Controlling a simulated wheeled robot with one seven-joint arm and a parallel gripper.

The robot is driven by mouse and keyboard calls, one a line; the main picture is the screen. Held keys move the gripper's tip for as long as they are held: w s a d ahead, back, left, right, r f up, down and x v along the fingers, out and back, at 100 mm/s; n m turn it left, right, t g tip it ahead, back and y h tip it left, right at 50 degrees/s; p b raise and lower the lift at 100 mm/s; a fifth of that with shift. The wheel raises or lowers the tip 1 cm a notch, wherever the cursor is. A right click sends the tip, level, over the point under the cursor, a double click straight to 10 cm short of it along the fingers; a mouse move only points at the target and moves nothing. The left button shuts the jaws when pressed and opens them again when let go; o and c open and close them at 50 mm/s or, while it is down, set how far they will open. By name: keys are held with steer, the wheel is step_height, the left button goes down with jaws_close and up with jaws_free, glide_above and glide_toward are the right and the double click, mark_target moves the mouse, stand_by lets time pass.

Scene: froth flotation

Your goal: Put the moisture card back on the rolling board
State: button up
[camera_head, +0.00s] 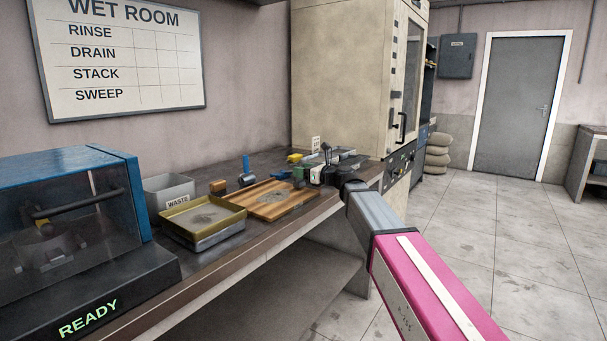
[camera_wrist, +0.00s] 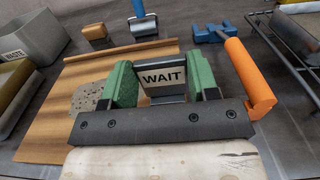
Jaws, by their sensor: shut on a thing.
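The card is not clear there.
A grey speckled patch (camera_wrist: 90,97) lies on the board. A roller (camera_wrist: 144,24) and wooden block (camera_wrist: 95,33) stand behind it. An orange-handled tool (camera_wrist: 249,72) is close on the right, near a wire rack (camera_wrist: 290,42). A yellow-rimmed tray (camera_head: 203,236) and WASTE bin (camera_head: 168,186) are left.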

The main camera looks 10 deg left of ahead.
steer(key=shift+f, duration=0.4)
steer(key=shift+f, duration=0.1)
steer(key=o, duration=1)
